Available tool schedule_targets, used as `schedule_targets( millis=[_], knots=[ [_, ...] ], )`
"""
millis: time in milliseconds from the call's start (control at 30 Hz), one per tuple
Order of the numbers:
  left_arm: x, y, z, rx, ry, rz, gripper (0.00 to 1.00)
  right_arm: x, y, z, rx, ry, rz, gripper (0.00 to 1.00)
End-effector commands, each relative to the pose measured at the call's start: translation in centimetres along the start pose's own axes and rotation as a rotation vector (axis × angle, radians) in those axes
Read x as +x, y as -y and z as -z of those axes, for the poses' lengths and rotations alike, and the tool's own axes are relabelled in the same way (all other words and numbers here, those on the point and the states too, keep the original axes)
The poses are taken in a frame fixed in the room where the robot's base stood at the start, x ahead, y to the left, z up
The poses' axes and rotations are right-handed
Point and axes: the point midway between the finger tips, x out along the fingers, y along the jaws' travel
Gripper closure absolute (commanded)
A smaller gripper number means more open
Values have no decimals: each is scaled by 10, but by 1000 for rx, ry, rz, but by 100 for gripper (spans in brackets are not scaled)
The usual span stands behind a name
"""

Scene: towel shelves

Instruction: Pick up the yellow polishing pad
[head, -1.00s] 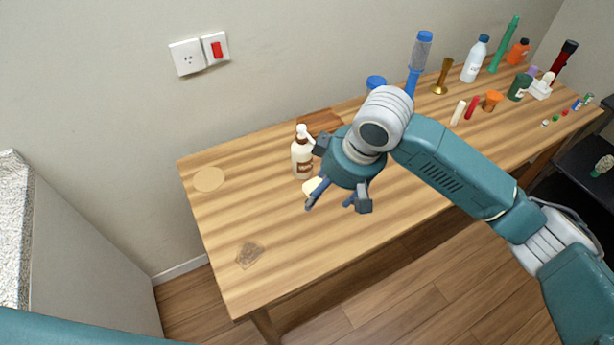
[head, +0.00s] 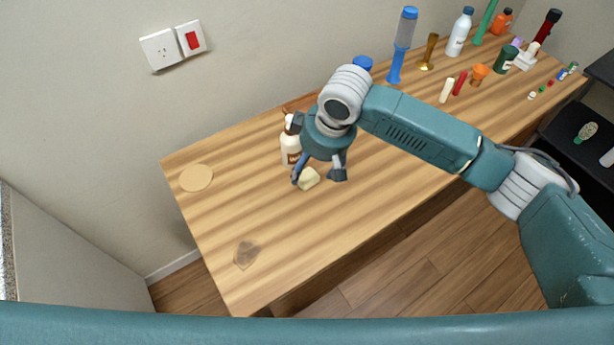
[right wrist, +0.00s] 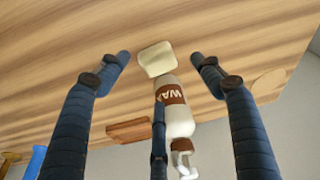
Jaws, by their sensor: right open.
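The yellow polishing pad (head: 309,179) is a small pale-yellow block lying on the wooden table (head: 225,215), in front of a white wax bottle. My right gripper (head: 318,176) is open and empty, with its fingertips near the pad in the head view. In the right wrist view, the pad (right wrist: 157,59) appears between the two outer fingers (right wrist: 160,60), apart from both. A third finger shows in the middle, below the pad in the picture. Whether the fingertips are level with the pad is unclear. My left gripper is not seen.
The wax bottle (head: 289,154), also in the right wrist view (right wrist: 176,108), stands close behind the pad. A round tan disc (head: 196,178) and a translucent piece (head: 246,254) lie to the left. Several bottles and small items stand at the right. The table's front-left area is mostly clear.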

Motion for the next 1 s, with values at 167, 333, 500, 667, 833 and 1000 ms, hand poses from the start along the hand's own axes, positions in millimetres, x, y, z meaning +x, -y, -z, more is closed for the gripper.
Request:
schedule_targets(
  millis=[167,333,500,667,833,1000],
  knots=[
    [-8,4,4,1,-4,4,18,26,-2,-1,1,5,0,34],
    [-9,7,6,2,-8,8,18,45,-2,-2,-1,3,0,34],
    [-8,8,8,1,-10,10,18,48,-2,-1,-1,1,-1,34],
    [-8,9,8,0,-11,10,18,47,-2,-1,-1,1,0,50],
    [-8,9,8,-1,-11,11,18,47,-2,-1,-1,1,-1,69],
    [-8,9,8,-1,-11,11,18,47,-2,-1,-1,1,-1,69]
  ],
)
